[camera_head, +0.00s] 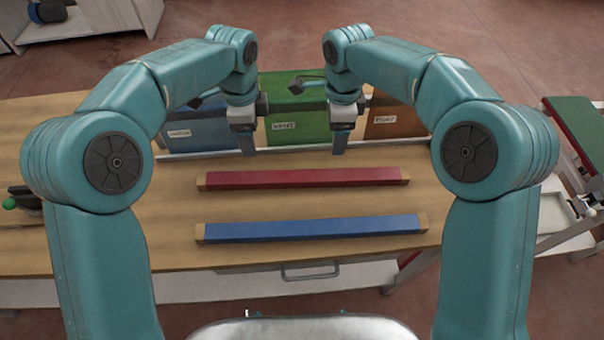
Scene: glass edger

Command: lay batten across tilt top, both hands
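A red batten (300,179) and a blue batten (310,229), both with wood-coloured ends, lie flat and roughly parallel on the wooden table. My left gripper (246,150) and my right gripper (338,148) point down behind the red batten, in front of the bins. Both are apart from the red and blue battens. Their fingers show edge-on, so I cannot tell their opening. A thin pale strip (293,149) runs along the back between them; I cannot tell whether they touch it. A green-topped stand (578,124) at the right edge may be the tilt top; it is partly cut off.
Blue (195,133), green (297,110) and brown (393,121) labelled bins line the table's back. A dark item with a green ball (9,203) sits at the left. The table (310,205) is bare between the battens. A drawer handle (310,271) is at the front.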

